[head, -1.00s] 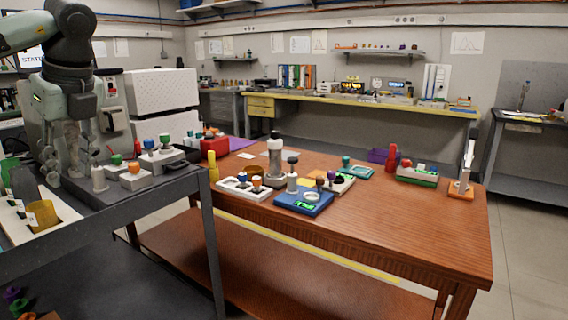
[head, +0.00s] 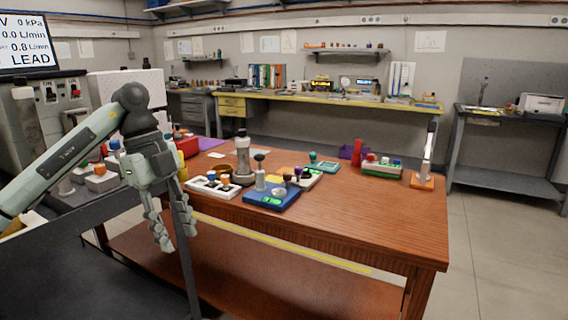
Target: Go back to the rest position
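My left gripper (head: 178,240) hangs at the left in the head view, fingers pointing down, in front of the wooden table's left end and beside the dark bench. Its two fingers are apart with nothing between them. The forearm comes in from the left edge. My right gripper is not in view.
The wooden table (head: 370,222) holds a blue tray (head: 285,202), a white tray (head: 205,187), a grey microscope-like device (head: 242,160) and an orange-based stand (head: 422,182). The dark bench (head: 85,225) is at the left. Floor at the right is clear.

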